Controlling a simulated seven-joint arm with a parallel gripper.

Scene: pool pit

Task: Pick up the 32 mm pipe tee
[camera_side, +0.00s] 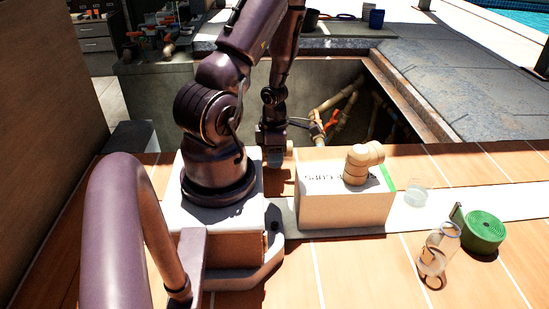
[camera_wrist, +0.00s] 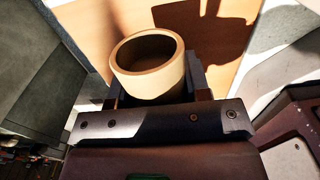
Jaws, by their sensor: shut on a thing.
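My gripper (camera_side: 274,157) hangs low, just left of the white box. In the wrist view its two fingers (camera_wrist: 155,84) are shut on a beige pipe fitting (camera_wrist: 152,88), taken as the pipe tee. One round, open socket of it faces the camera; the rest is hidden between the fingers, so its full shape cannot be told. In the side view only a small tan bit of it (camera_side: 289,147) shows beside the gripper. I cannot tell whether it is clear of the surface below.
Behind is the open pit with pipes (camera_side: 340,100).

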